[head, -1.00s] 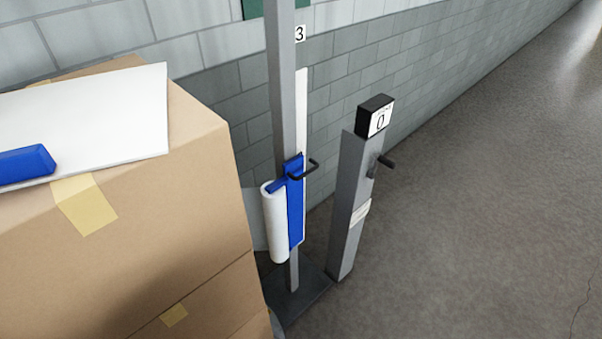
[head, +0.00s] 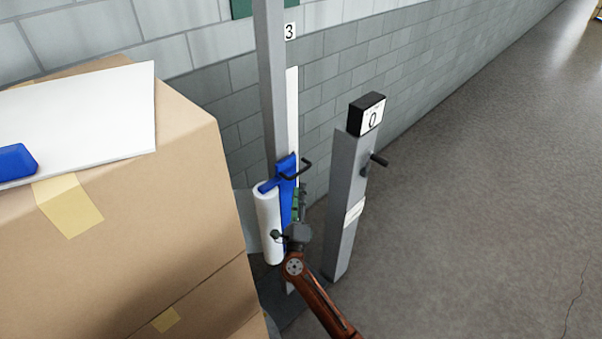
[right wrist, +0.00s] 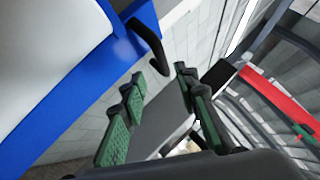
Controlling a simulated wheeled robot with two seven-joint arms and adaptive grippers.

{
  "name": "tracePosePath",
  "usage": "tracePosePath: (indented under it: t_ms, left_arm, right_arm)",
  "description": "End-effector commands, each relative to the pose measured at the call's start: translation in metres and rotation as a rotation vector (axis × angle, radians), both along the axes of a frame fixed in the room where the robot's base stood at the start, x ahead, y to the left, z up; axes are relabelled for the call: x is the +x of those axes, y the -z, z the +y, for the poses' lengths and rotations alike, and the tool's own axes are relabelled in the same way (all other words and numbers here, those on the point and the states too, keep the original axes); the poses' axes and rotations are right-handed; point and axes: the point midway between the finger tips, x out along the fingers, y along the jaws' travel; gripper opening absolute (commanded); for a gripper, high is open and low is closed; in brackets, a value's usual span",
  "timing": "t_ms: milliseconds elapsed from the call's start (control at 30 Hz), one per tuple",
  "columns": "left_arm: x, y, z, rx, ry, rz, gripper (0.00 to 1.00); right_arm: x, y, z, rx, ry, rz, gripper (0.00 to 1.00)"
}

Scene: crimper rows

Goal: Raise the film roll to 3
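The white film roll (head: 267,222) hangs upright on a blue carriage (head: 287,180) low on a grey mast (head: 271,80). A label with 3 (head: 290,31) is high beside the mast. A black handle (head: 297,171) sticks out from the carriage. My right gripper (head: 289,212) is just below the handle, in front of the carriage. In the right wrist view its green-padded fingers (right wrist: 157,80) are apart and empty. There the handle (right wrist: 149,46) lies just beyond the fingertips, with the blue carriage (right wrist: 60,95) and white roll (right wrist: 45,50) to the left. My left gripper is not in view.
A grey post (head: 346,205) stands right of the mast, with a black box reading 0 (head: 369,115) and a side crank (head: 374,162). Stacked cardboard boxes (head: 190,200) are close on the left. A block wall (head: 400,55) is behind. The floor at right is clear.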

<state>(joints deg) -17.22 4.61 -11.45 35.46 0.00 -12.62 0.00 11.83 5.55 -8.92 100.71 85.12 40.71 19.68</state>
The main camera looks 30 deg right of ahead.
Motion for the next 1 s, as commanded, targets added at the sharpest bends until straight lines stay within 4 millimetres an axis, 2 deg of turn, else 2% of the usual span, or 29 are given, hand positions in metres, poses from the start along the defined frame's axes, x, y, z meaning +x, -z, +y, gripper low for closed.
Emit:
tracePosePath:
  t_ms: [233, 533, 900, 1000]
  left_arm:
    - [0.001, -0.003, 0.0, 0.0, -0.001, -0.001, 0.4]
    - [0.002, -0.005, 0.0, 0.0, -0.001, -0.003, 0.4]
    - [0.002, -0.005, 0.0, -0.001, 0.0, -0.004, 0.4]
    - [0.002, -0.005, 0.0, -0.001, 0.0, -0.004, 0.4]
  right_arm:
    - [0.023, -0.019, -0.014, 0.016, 0.0, -0.015, 0.28]
    - [0.056, -0.032, -0.033, 0.015, -0.001, -0.012, 0.28]
    - [0.061, -0.034, -0.036, 0.016, 0.0, -0.009, 0.28]
    - [0.061, -0.034, -0.036, 0.016, 0.0, -0.009, 0.23]
